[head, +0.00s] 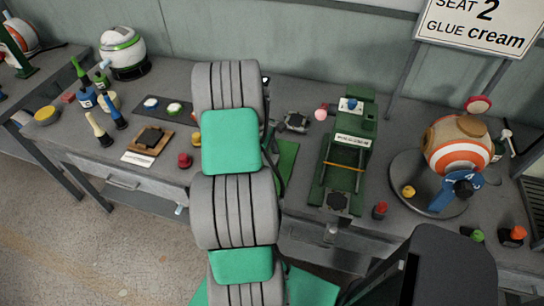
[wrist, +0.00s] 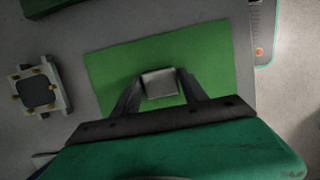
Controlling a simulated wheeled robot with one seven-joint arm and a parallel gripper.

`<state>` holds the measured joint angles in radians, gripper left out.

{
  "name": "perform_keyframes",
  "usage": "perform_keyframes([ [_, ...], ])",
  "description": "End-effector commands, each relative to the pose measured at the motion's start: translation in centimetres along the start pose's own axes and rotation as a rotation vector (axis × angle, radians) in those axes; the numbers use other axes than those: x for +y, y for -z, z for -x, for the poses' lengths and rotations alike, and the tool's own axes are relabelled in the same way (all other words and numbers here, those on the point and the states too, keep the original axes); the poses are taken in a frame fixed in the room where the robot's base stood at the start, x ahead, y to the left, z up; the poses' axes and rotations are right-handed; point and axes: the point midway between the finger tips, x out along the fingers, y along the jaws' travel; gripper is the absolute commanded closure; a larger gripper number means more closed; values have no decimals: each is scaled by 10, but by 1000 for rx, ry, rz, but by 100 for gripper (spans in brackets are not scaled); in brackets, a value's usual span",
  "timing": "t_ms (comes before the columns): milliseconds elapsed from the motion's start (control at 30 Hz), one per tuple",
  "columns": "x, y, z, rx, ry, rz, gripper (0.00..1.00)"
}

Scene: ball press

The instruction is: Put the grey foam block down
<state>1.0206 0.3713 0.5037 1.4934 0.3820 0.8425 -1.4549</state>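My gripper (wrist: 160,76) is in the wrist view with its two dark fingers closed on the sides of a small grey foam block (wrist: 161,86). The block is over the middle of a bright green mat (wrist: 110,70). I cannot tell whether it touches the mat or hangs just above it. In the head view my own arm hides the gripper and the block. Only the right part of the green mat (head: 287,158) shows there, beside my arm.
A small square grey fixture with brass-coloured knobs (wrist: 38,90) lies left of the mat; the head view shows it too (head: 296,122). A green press (head: 347,150) stands to the right. A red knob (head: 184,160) and wooden plate (head: 147,141) are left of my arm.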

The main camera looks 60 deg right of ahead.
Motion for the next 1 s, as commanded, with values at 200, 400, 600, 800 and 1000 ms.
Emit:
perform_keyframes([
  [200,0,0,0,0,0,0,34],
  [400,0,0,2,0,0,0,34],
  [600,1,0,27,2,-5,-1,34],
  [800,1,1,80,3,-5,0,34],
  [1000,1,0,117,0,-2,0,34],
])
